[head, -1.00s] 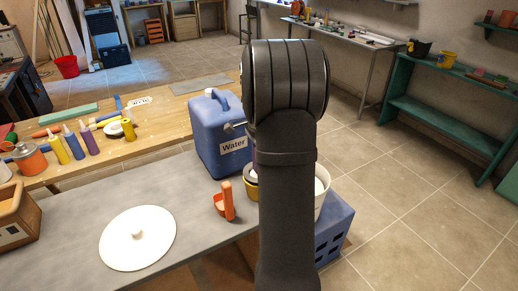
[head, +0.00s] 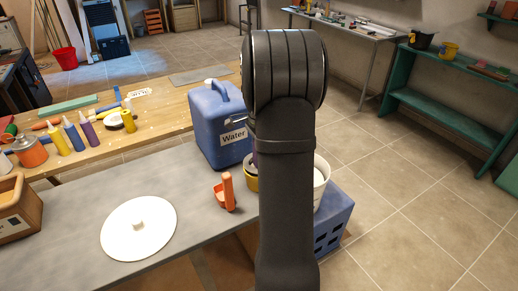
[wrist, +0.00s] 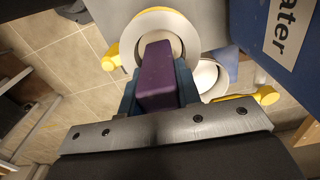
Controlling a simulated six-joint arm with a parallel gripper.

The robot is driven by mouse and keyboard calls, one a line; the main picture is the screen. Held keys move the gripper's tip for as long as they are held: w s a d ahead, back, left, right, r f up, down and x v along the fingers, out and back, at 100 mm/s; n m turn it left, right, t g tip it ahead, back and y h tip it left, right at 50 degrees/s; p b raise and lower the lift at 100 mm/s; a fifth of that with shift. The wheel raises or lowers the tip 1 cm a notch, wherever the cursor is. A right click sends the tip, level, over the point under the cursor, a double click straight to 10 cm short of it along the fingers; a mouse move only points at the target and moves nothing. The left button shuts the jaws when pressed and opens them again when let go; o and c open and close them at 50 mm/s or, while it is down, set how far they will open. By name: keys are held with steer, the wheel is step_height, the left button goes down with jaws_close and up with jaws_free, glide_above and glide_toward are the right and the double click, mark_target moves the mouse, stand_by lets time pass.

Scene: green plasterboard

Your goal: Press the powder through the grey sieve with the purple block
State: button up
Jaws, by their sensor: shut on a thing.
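The purple block (wrist: 157,72) is held between the teal fingers of my gripper (wrist: 158,92) in the wrist view. Its far end overlaps a pale round vessel with a wide rim and yellow parts (wrist: 181,30). I cannot tell whether the block touches it. A second pale round vessel (wrist: 208,76) is beside the block, partly hidden. I cannot tell which vessel is the grey sieve, and no powder can be made out.
A blue water canister (head: 218,125) stands left of my arm; its label also shows in the wrist view (wrist: 287,27). A blue crate (head: 335,225) stands to the right.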

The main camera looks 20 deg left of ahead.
steer(key=shift+f, duration=0.6)
stand_by(1.1)
steer(key=shift+r, duration=3.55)
